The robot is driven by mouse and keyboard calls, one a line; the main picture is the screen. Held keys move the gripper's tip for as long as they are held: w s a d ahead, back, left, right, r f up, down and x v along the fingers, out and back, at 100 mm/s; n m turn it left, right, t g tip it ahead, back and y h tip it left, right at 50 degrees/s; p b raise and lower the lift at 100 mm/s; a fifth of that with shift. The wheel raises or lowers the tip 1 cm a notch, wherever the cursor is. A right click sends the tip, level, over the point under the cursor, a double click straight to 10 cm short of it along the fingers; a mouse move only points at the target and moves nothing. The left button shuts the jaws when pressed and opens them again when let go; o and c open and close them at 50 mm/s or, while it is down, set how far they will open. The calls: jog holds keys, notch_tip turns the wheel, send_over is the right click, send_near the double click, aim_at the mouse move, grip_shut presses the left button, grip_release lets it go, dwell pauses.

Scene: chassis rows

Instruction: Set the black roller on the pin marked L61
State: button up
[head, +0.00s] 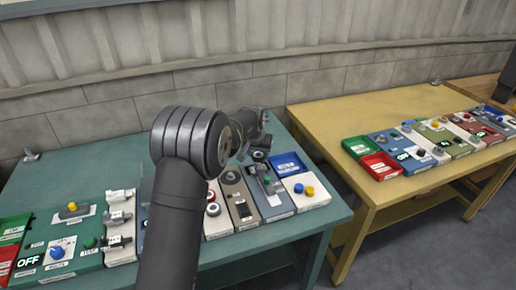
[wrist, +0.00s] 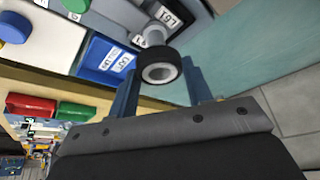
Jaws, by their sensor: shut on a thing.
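The black roller (wrist: 161,73), a short black ring with a pale inner sleeve, is between the two fingers of my gripper (wrist: 159,79) in the wrist view. My gripper is shut on it. A grey pin (wrist: 153,36) stands just behind the roller, beside a white label (wrist: 168,16) that reads L61 upside down. The roller overlaps the pin's near end in the picture; I cannot tell whether it is around the pin or apart from it. In the head view my gripper (head: 258,151) is over the back of the green table, and the label is hidden.
A blue bin (wrist: 92,58) lies close to the left of the pin in the wrist view. Panels with knobs and a lever line the green table (head: 104,172), near my arm. A yellow table (head: 340,112) with more panels and red and green bins stands to the right.

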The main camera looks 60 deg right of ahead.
aim_at(258, 160)
jog(key=shift+f, duration=1.8)
jog(key=o, duration=1.1)
jog(key=shift+c, duration=0.2)
jog(key=shift+r, duration=0.1)
jog(key=v, duration=1.7)
jog(key=shift+r, duration=0.25)
